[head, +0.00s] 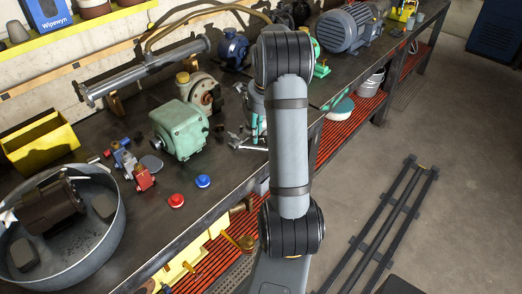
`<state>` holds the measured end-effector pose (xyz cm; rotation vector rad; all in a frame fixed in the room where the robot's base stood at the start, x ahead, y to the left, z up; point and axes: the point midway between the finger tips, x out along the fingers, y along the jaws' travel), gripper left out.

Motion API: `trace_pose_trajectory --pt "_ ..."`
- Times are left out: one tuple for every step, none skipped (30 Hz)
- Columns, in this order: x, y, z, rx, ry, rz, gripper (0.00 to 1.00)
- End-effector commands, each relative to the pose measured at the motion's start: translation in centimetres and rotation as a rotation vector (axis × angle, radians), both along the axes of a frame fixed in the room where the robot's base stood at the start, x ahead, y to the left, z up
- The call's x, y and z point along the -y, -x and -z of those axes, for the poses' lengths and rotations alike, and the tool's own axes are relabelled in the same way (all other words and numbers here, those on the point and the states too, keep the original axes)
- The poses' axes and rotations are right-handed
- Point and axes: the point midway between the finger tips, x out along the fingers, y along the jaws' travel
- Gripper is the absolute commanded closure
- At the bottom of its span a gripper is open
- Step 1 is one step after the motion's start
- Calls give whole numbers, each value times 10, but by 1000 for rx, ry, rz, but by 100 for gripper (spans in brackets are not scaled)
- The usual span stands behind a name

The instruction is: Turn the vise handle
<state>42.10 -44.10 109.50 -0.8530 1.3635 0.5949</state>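A grey-blue metal device that looks like a bench vise (254,101) stands near the front edge of the workbench, partly hidden behind my arm. A silver bar or lever (239,141) shows at its lower left; I cannot tell for certain that it is the vise handle. A small blue and red clamp-like device (126,163) sits farther left on the bench. My arm rises through the middle of the picture and covers part of the bench. My gripper is not visible, so its place relative to the vise cannot be seen.
A green motor housing (180,130) stands left of the vise-like device. A red cap (176,200) and a blue cap (203,181) lie near the bench edge. A round metal pan (113,238) holds a dark motor. A grey motor (343,28) stands at the back. Floor at right is partly clear.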

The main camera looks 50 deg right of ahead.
Motion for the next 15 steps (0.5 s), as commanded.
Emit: trace_pose_trajectory --pt "0 0 3 0 -3 14 62" --pt "1 0 6 0 -5 18 62" --pt "1 0 10 0 -7 18 62" --pt "1 -1 15 0 -7 18 62" --pt "1 -1 20 -2 -8 18 62" --pt "1 -2 26 -2 -7 16 62" --pt "2 -3 32 -2 -9 16 62" --pt "3 -4 37 -2 -8 17 62" --pt "4 -5 45 -2 -7 16 62" --pt "4 -6 51 -2 -7 15 62" --pt "5 -7 56 -2 -7 16 62" --pt "6 -8 64 -1 -8 17 62" --pt "7 -9 69 -1 -7 16 62" --pt "7 -9 74 -1 -7 15 62" --pt "8 -11 79 0 -6 15 62"
